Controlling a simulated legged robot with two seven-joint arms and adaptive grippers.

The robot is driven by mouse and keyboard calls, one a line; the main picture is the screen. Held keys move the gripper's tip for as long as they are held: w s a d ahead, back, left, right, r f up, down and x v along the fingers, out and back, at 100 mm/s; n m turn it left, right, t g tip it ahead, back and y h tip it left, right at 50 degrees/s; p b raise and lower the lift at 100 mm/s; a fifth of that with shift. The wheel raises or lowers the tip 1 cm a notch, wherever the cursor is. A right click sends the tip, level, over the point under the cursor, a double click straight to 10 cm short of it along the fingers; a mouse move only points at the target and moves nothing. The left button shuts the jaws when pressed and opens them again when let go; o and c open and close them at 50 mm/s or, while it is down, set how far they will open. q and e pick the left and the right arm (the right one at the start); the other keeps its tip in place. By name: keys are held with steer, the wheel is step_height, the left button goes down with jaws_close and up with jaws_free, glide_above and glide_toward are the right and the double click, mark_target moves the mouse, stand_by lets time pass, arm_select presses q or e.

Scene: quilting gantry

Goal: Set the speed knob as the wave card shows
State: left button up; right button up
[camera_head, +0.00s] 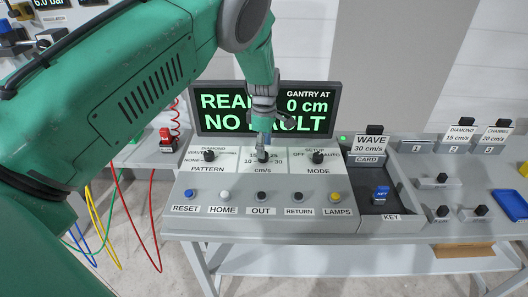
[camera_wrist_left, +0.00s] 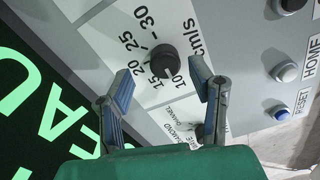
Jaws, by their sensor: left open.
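The speed knob (camera_head: 263,156) is a black round knob on the light panel above the "cm/s" label, partly hidden by my left gripper (camera_head: 263,140) in the head view. In the left wrist view, the speed knob (camera_wrist_left: 163,61) shows clear of the fingers, with printed numbers from 10 to 30 around it. My left gripper (camera_wrist_left: 160,82) is open and empty, its two blue-grey fingers apart, pointing at the knob. I cannot tell the knob's exact setting. The wave card (camera_head: 372,143) stands in the card holder and reads "WAVE 30 cm/s". My right gripper is not in view.
The pattern knob (camera_head: 209,156) and mode knob (camera_head: 318,157) flank the speed knob. A row of buttons, including the yellow LAMPS button (camera_head: 334,197), lies in front. The display (camera_head: 318,105) stands behind. A blue key (camera_head: 381,194) sits at right.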

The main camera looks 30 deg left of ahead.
arm_select(q)
steer(key=shift+s+d+f, duration=0.1)
steer(key=shift+d+f, duration=0.05)
steer(key=shift+f, duration=0.3)
steer(key=shift+s+d+f, duration=0.1)
steer(key=shift+f, duration=0.3)
steer(key=shift+s+f, duration=0.1)
steer(key=shift+f, duration=0.3)
steer(key=shift+a+f, duration=0.3)
steer(key=shift+a, duration=0.15)
steer(key=shift+r, duration=0.1)
jaws_close()
steer(key=shift+d, duration=0.1)
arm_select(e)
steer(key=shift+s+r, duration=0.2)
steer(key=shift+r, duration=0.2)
arm_select(q)
steer(key=shift+w, duration=0.2)
